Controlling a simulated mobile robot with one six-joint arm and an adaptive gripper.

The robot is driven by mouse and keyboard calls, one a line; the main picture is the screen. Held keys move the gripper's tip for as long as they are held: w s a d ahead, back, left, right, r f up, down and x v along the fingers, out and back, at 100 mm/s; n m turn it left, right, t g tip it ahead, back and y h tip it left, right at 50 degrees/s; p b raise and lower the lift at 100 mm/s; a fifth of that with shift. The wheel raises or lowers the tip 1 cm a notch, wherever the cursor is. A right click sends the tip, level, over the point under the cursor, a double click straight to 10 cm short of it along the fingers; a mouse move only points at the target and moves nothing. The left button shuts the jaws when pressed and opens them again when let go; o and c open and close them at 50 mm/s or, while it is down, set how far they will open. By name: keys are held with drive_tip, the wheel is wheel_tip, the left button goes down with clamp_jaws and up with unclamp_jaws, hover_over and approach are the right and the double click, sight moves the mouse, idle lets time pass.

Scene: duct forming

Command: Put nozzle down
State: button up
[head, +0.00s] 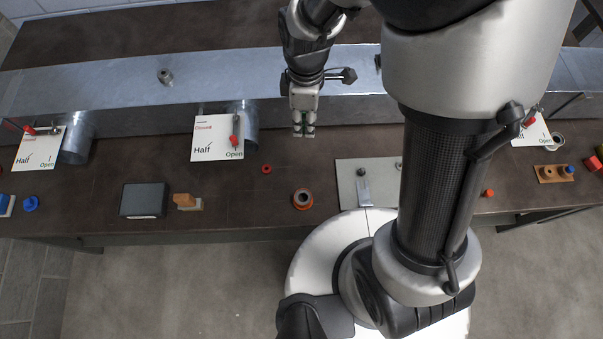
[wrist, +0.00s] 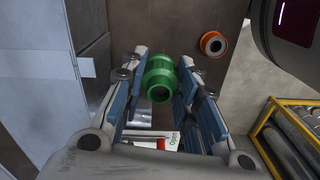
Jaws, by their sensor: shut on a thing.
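My gripper (head: 304,131) points down over the bench, in front of the long metal duct (head: 110,87). In the wrist view its two blue-padded fingers (wrist: 160,72) are closed on a green nozzle (wrist: 159,79), a stepped round piece with a dark central hole. The nozzle is held clear of the bench top. In the head view the nozzle is too small and covered to make out well. An orange ring-shaped piece with a dark centre (head: 302,199) stands on the bench below and nearer the base; it also shows in the wrist view (wrist: 213,43).
A Closed/Half/Open card (head: 210,150) with a red-handled lever is left of my gripper. A dark box (head: 144,200), an orange-brown block (head: 184,201) and a small red ring (head: 266,169) lie on the bench (head: 100,165). A grey plate (head: 348,180) is to the right.

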sight(301, 162)
drive_tip(key=shift+s+a+r+n, duration=0.15)
drive_tip(key=shift+a+r+n, duration=0.4)
drive_tip(key=shift+n, duration=0.25)
wheel_tip(301, 162, down, 20)
drive_tip(key=b, duration=0.6)
drive_tip(key=shift+d+r+b, duration=0.1)
drive_tip(key=shift+r+b, duration=0.1)
drive_tip(key=shift+b, duration=0.2)
drive_tip(key=shift+f, duration=0.15)
drive_tip(key=o, duration=0.9)
